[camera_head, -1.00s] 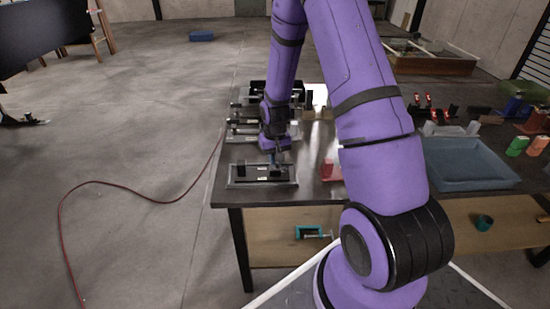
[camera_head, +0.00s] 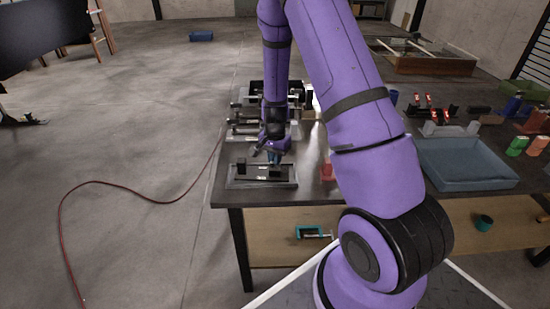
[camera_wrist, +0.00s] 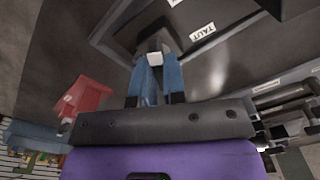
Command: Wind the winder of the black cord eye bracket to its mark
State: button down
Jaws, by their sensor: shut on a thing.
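The black cord eye bracket sits in a grey-framed black fixture (camera_head: 262,183) near the table's front left corner. My gripper (camera_head: 273,162) reaches down over the right part of this fixture. In the wrist view its blue fingers (camera_wrist: 154,72) are closed on a small pale grey winder (camera_wrist: 153,57) at a dark block. A white label reading TAUT (camera_wrist: 202,32) lies on the dark plate beside the fingertips, and a second white label (camera_wrist: 175,2) shows only partly at the picture's top. Any mark on the winder is too small to make out.
Similar black fixtures (camera_head: 250,131) stand behind on the dark table (camera_head: 225,195). A red block (camera_head: 327,170) is to the right; it also shows in the wrist view (camera_wrist: 88,97). A blue tray (camera_head: 465,182) lies further right. A red cable runs along the floor at left.

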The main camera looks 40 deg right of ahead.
jog(key=shift+m, duration=1.9)
dwell(4.3)
dwell(0.6)
jog(key=c, duration=1.2)
grip_release()
notch_tip(320, 180, up, 11)
jog(key=shift+f, duration=0.1)
